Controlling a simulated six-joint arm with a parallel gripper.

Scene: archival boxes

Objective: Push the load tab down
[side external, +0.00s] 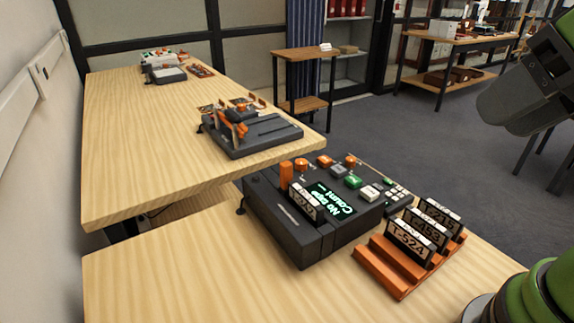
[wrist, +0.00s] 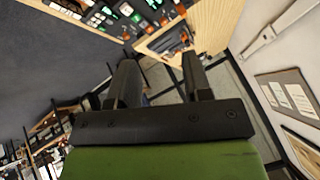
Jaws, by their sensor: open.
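A dark grey machine (side external: 290,235) with a lit display (side external: 333,205) stands on the near table. The display reads something like "No disp Count". An upright orange tab (side external: 286,176) stands at its left back, and a card marked like T-240 (side external: 303,204) stands upright in its front. Whether that orange tab is the load tab, I cannot tell. In the wrist view my gripper (wrist: 158,78) is open and empty, away from the machine. My gripper's fingers do not show in the side view. The machine's controls show small at the top of the wrist view.
An orange rack (side external: 398,283) with 3 labelled cards stands right of the machine. A second grey device with orange parts (side external: 262,137) sits on the far table (side external: 130,150). A shelf and work table are behind. The near table's left front (side external: 160,285) is clear.

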